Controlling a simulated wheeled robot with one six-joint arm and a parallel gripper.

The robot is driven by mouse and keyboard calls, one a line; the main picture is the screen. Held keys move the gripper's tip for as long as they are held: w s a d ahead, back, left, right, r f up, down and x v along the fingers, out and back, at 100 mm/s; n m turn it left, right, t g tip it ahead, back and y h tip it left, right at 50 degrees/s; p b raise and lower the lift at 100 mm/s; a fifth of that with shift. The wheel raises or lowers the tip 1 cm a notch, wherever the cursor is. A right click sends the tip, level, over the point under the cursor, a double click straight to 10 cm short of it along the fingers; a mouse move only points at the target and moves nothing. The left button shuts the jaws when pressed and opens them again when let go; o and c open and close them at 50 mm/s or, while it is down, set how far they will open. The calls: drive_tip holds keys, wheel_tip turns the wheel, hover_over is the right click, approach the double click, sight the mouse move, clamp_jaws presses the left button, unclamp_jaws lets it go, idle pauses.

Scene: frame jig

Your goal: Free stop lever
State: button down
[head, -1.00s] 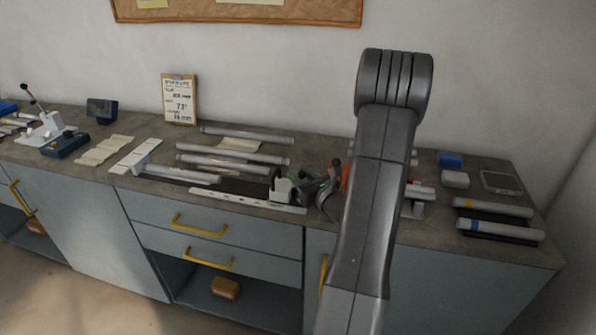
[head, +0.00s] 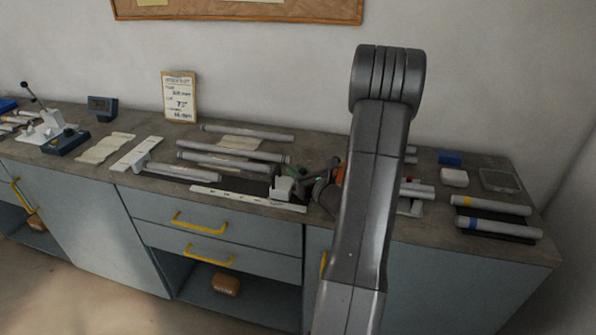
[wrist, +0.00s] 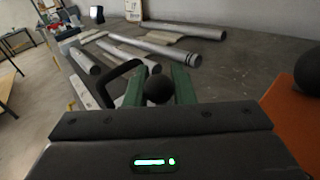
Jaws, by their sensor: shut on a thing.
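In the wrist view my gripper (wrist: 157,92) has two green fingers closed on a round black knob (wrist: 158,88), which I take to be the stop lever's knob. A black bent loop shows just left of the fingers. In the head view my gripper (head: 297,177) is low over the bench beside the white stop block (head: 283,188) at the right end of the jig rail. The white scale strip (head: 245,199) runs along the front of the rail. My arm hides the bench just to the right, and the lever's shaft is hidden.
Several grey tubes (head: 232,157) lie behind the jig. An orange part (wrist: 290,115) with a black ball (wrist: 309,72) is close to my gripper's right. Tubes with yellow and blue bands (head: 490,206) lie at the right end. A clipboard (head: 180,97) stands at the back.

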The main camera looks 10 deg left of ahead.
drive_tip(key=c, duration=1.5)
unclamp_jaws()
drive_tip(key=b+v, duration=0.3)
drive_tip(key=v, duration=1)
drive_tip(key=shift+s+d, duration=0.25)
drive_tip(key=shift+d, duration=0.05)
drive_tip(key=p+x, duration=0.3)
drive_tip(key=x, duration=1.1)
drive_tip(key=shift+s, duration=0.1)
